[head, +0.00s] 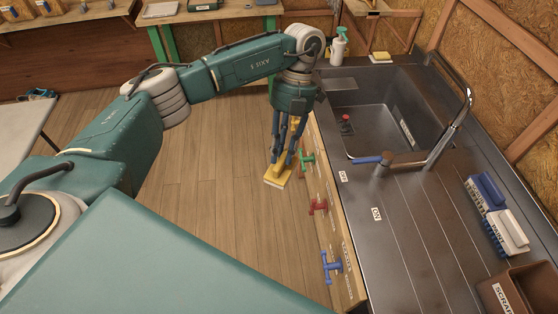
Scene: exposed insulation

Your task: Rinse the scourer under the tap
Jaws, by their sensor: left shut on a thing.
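My left gripper (283,158) points down over the floor, just left of the counter front. It is shut on a yellow block with a pale lower edge, which looks like the scourer (277,178). The fingers hide part of it. The steel sink (376,90) is to the right of the gripper. No water shows. My right gripper is out of view.
Green (306,158), red (318,207) and blue (331,266) handles stick out from the counter front. A second yellow-and-white pad (381,57) and a spray bottle (339,46) stand behind the sink. Brushes (487,192) and a brown bin (512,291) sit at right.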

